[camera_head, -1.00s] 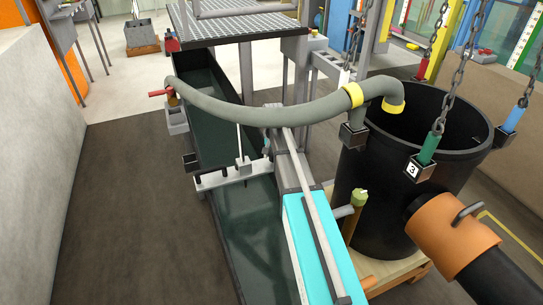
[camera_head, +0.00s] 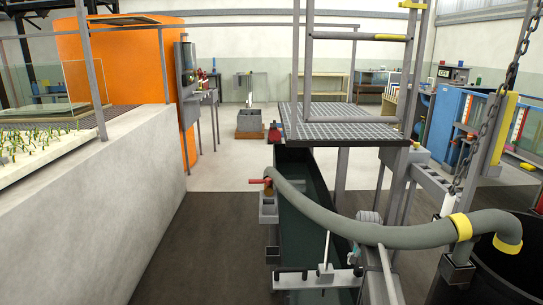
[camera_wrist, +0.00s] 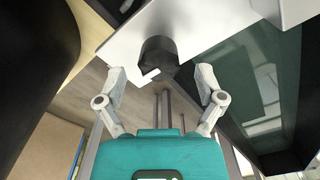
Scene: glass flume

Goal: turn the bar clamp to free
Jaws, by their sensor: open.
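In the wrist view, my gripper (camera_wrist: 158,73) is open, with one finger on each side of the picture's middle. A dark, blocky knob with a small white mark (camera_wrist: 158,53) sits between and just beyond the fingertips; it looks like the bar clamp, but I cannot tell for sure. It is against a pale, flat surface, and the fingers do not visibly touch it. In the head view, a pale crossbar (camera_head: 300,282) spans the flume (camera_head: 300,195), with a white upright rod on it. My gripper does not show in the head view.
A grey hose (camera_head: 385,238) with yellow bands arches over the flume to a black tank (camera_head: 505,280) at right. A grated platform (camera_head: 345,122) stands above the flume. A concrete wall (camera_head: 110,215) is at left. Dark floor between wall and flume is clear.

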